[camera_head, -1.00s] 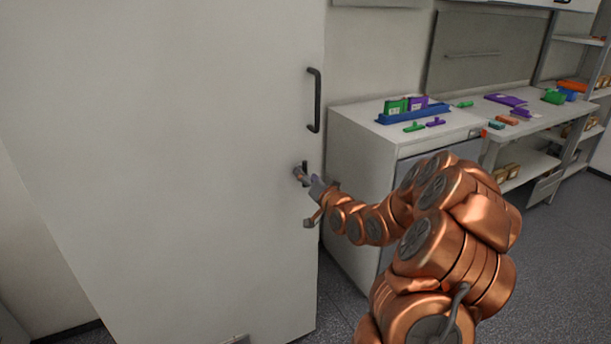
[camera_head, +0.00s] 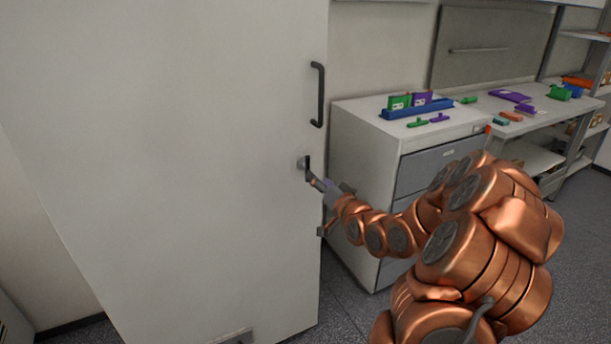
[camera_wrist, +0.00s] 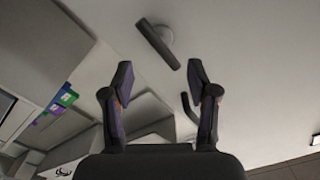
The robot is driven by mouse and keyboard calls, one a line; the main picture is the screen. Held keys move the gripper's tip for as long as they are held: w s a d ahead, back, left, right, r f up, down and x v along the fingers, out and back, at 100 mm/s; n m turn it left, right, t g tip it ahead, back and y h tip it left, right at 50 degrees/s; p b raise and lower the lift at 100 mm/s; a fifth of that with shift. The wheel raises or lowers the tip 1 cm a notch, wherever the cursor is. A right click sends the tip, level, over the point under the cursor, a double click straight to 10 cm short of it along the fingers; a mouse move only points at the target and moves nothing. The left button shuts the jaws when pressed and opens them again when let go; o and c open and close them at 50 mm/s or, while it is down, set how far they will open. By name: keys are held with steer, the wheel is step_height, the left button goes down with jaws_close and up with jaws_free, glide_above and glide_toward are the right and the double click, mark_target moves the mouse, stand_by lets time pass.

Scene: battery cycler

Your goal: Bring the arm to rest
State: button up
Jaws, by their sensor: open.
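My arm is stretched out toward a tall white cabinet door (camera_head: 190,150). My gripper (camera_head: 316,181) is at the door's right edge, just below and right of a small dark lever handle (camera_head: 308,167) on a round base. In the wrist view, my gripper (camera_wrist: 160,74) has its two fingers wide apart with nothing held between them. The lever handle (camera_wrist: 157,45) lies beyond the fingertips there, its lower end near the gap between them. The head view does not show clearly whether a finger touches the lever.
A long dark bar handle (camera_head: 318,95) is above the lever. A white drawer cabinet (camera_head: 365,165) stands close to the right, with a blue tray (camera_head: 398,113) on top. A workbench (camera_head: 530,115) with coloured parts lies beyond. Grey floor (camera_head: 585,230) is open at right.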

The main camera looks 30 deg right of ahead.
steer(key=shift+a, duration=0.15)
steer(key=s+a+f+n+g+y, duration=0.1)
steer(key=s+a+f+n+g, duration=0.3)
steer(key=a, duration=0.3)
steer(key=s+a+f+n+g, duration=0.1)
steer(key=s+a+f+g, duration=0.1)
steer(key=s+a+g, duration=0.3)
steer(key=s+a+r+n+g, duration=0.1)
steer(key=s+a+g, duration=0.2)
steer(key=s, duration=0.7)
steer(key=s+a+r+n+g+p, duration=0.1)
steer(key=s+a+r+g, duration=0.1)
steer(key=s+a+g, duration=0.2)
steer(key=s+a+r+n+g, duration=0.1)
steer(key=s+a+g, duration=0.2)
steer(key=s+a, duration=0.5)
steer(key=s, duration=0.9)
steer(key=shift+r+g+y, duration=0.2)
steer(key=shift+g+y, duration=0.1)
steer(key=shift+g, duration=0.1)
